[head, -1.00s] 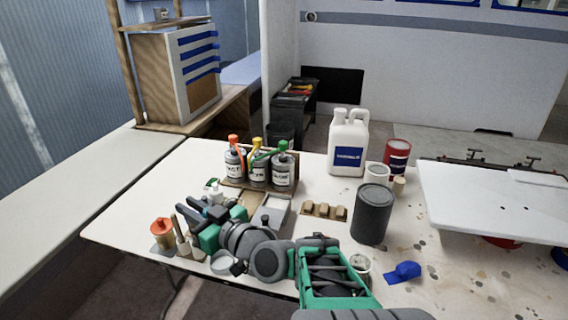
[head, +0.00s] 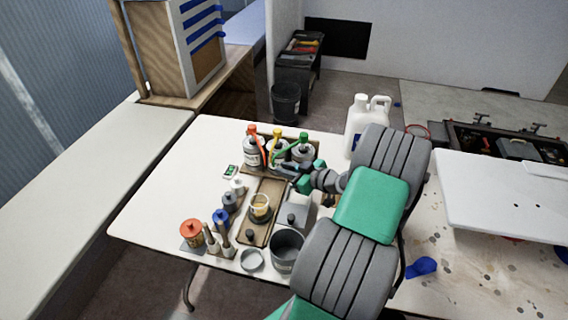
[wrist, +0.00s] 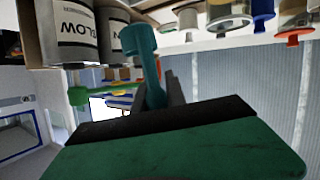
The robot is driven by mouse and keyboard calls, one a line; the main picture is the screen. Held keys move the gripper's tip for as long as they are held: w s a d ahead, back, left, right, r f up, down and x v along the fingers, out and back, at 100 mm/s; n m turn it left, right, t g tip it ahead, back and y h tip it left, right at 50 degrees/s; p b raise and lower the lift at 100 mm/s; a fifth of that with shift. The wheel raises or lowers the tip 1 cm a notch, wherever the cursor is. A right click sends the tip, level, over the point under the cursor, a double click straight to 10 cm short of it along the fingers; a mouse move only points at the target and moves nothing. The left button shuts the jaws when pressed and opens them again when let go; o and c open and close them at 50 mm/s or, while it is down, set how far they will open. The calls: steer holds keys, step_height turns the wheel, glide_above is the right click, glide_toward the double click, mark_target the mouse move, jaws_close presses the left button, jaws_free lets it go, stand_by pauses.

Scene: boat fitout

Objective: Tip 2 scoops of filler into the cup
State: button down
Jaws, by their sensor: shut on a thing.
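My gripper (head: 290,172) is in front of the pump bottles in the head view. In the wrist view my gripper (wrist: 158,92) is shut on a teal tool (wrist: 142,42) with a rounded head, which looks like a scoop. Whether it carries filler cannot be told. A clear cup (head: 260,205) with an amber band stands on a brown tray (head: 272,190), below and left of my gripper in the head view. An open dark grey pot (head: 287,248) stands nearer; its contents are not clear, and I cannot tell which container holds filler.
Three pump bottles with red, yellow (head: 276,148) and green tops stand behind the cup. A white jug (head: 362,122) is partly hidden by my arm. An orange-topped pot (head: 192,233), brushes and small pots crowd the left front. A blue item (head: 422,267) lies at right. The table's left part is clear.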

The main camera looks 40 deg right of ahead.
step_height(320, 180, down, 9)
steer(key=b, duration=0.7)
steer(key=shift+f, duration=0.1)
stand_by(0.5)
step_height(320, 180, up, 9)
steer(key=p, duration=0.4)
steer(key=shift+f, duration=0.15)
stand_by(0.5)
